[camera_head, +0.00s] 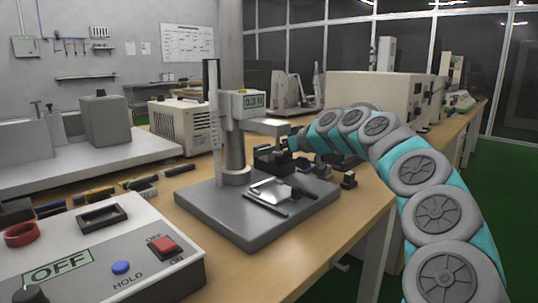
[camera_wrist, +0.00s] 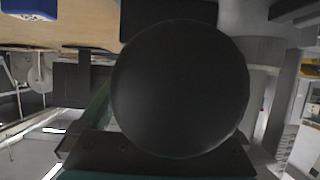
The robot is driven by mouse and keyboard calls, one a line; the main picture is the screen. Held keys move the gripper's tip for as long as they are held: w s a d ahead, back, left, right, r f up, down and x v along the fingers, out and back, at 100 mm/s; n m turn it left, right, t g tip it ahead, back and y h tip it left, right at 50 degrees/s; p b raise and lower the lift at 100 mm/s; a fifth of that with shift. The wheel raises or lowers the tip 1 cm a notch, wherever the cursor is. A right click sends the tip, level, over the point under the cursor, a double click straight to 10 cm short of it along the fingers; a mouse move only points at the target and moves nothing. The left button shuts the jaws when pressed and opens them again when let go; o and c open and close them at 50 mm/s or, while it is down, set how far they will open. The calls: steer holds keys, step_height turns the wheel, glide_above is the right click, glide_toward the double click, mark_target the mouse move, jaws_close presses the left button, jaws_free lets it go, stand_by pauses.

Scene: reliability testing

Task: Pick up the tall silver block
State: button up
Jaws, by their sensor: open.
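My arm comes in from the right and ends at the test stand, where my gripper (camera_head: 274,157) is a small dark shape beside the stand's column. The gripper is open, but its fingers are hard to make out. In the wrist view a large dark round shape (camera_wrist: 180,88) fills the middle and hides what lies in front. I cannot single out the tall silver block for sure. A tall silver upright (camera_head: 212,125) with scale marks stands on the left of the test stand. A grey box-shaped block (camera_head: 106,121) stands on the bench further left.
The test stand has a grey base plate (camera_head: 245,226) with a small silver fixture (camera_head: 270,192) on it, and a display head (camera_head: 248,102). A control box (camera_head: 75,250) with buttons is front left. A beige instrument (camera_head: 186,125) stands behind. Small dark blocks (camera_head: 348,180) sit right of the plate.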

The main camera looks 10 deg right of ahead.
jaws_close()
stand_by(0.6)
